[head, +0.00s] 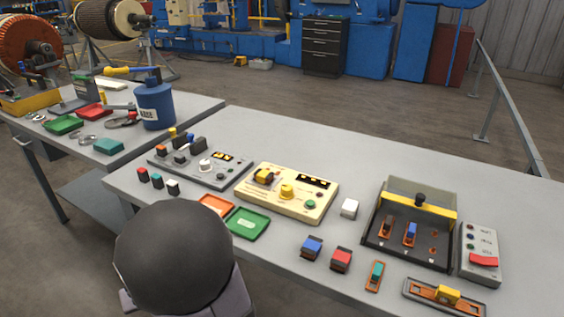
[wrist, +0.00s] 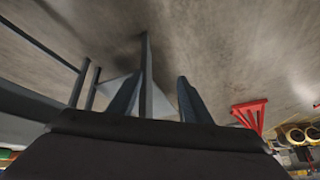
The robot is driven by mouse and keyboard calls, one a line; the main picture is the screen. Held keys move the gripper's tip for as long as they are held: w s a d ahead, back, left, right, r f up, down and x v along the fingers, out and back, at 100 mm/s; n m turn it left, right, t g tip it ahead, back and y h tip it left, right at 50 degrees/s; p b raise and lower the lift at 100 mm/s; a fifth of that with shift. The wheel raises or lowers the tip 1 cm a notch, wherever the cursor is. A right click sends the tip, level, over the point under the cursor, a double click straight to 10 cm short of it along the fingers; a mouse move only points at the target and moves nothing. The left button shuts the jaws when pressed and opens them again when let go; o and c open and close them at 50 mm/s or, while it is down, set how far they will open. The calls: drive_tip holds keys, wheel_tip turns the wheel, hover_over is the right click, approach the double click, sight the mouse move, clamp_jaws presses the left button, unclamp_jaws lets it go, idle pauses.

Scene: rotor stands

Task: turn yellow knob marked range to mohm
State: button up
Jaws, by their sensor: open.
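A cream instrument panel (head: 268,205) lies on the grey bench in the head view. A round yellow knob (head: 287,191) stands near its middle. A yellow and dark control (head: 264,176) sits at its upper left. Its markings are too small to read, so I cannot tell which position the knob points to. My gripper (wrist: 161,80) shows in the wrist view with two dark fingers apart and nothing between them. It faces the floor and table legs, away from the panel. In the head view my gripper is not seen; a dark rounded part of my arm fills the lower left.
A grey panel (head: 205,172) with knobs and switches adjoins on the left. Green (head: 248,223) and orange (head: 215,206) trays lie in front. A white cube (head: 349,208) and black open box (head: 390,255) stand to the right. The bench's back right (head: 370,160) is clear.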

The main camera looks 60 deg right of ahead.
sight(287, 187)
drive_tip(key=d+r+m+h+p, duration=0.45)
drive_tip(key=d+r+p, duration=0.45)
drive_tip(key=d+r, duration=0.4)
drive_tip(key=s+d+m+h, duration=0.1)
drive_tip(key=d, duration=0.2)
drive_tip(key=s+d+m+h, duration=0.1)
drive_tip(key=s+d, duration=0.1)
drive_tip(key=d, duration=0.2)
drive_tip(key=s+d+m+g+h, duration=0.1)
drive_tip(key=d, duration=0.2)
drive_tip(key=shift+s+d+r+h, duration=0.15)
drive_tip(key=shift+s+r+h, duration=0.15)
drive_tip(key=shift+r+h, duration=0.1)
drive_tip(key=s+d+m+g+h, duration=0.1)
drive_tip(key=s+d, duration=0.2)
drive_tip(key=s+d+r+m+g+h, duration=0.1)
drive_tip(key=s+d+m+g, duration=0.1)
drive_tip(key=s+d, duration=0.1)
drive_tip(key=s+d+r+m+g+h, duration=0.1)
drive_tip(key=s+d+g, duration=0.1)
drive_tip(key=s, duration=0.3)
drive_tip(key=shift+s+d+r, duration=0.15)
drive_tip(key=shift+d+r, duration=0.1)
drive_tip(key=shift+d, duration=0.25)
drive_tip(key=shift+p+x, duration=0.65)
drive_tip(key=shift+x, duration=3)
drive_tip(key=shift+r, duration=0.1)
drive_tip(key=c, duration=1.1)
